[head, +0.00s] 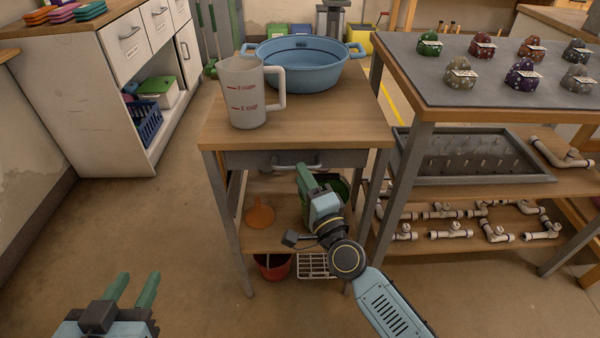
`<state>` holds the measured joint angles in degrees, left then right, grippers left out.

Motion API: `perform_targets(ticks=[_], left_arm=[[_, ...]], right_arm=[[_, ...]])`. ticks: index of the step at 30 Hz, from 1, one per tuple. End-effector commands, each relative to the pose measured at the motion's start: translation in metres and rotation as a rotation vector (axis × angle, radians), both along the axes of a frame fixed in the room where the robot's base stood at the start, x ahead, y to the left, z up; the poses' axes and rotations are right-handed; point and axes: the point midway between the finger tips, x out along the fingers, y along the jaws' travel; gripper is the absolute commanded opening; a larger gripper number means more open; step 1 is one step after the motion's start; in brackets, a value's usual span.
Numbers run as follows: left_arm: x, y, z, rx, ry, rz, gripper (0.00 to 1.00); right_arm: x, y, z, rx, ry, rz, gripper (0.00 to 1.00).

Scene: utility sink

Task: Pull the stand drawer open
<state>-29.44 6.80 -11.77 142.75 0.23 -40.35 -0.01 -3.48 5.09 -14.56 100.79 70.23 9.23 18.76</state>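The stand (345,108) has a wooden top and grey legs. Its grey drawer front (240,160) sits just under the top and looks flush with the frame. A silver bar handle (285,166) runs across the middle of the drawer front. My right gripper (304,174) is at the right part of the handle, its green fingers pointing toward it. The fingers overlap in this view, so I cannot tell whether they grip the handle. My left gripper (134,288) is at the lower left, away from the stand, with its two green fingers apart and empty.
A measuring jug (243,95) and a blue basin (302,66) stand on the stand's top. An orange funnel (260,215) lies on its lower shelf; a red bucket (272,266) is below. A workbench (420,125) is close at the right. The floor at the left is clear.

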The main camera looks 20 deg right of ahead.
Motion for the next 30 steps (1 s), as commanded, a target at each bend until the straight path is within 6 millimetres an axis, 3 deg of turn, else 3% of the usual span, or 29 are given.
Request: perform_targets(ticks=[6,16,24,30], left_arm=[[0.002,-0.002,0.005,-0.010,-0.034,-0.002,0.36],[0.002,-0.002,0.006,-0.012,-0.039,-0.003,0.36],[0.002,-0.002,0.006,-0.012,-0.040,-0.003,0.36],[0.003,-0.002,0.007,-0.011,-0.042,-0.004,0.36]], right_arm=[[0.021,0.003,0.003,0.001,0.000,0.000,0.34],[0.024,0.003,0.004,0.000,0.001,0.001,0.34],[0.023,0.003,0.004,0.000,0.001,0.001,0.00],[0.023,0.003,0.004,0.000,0.001,0.001,0.00]])
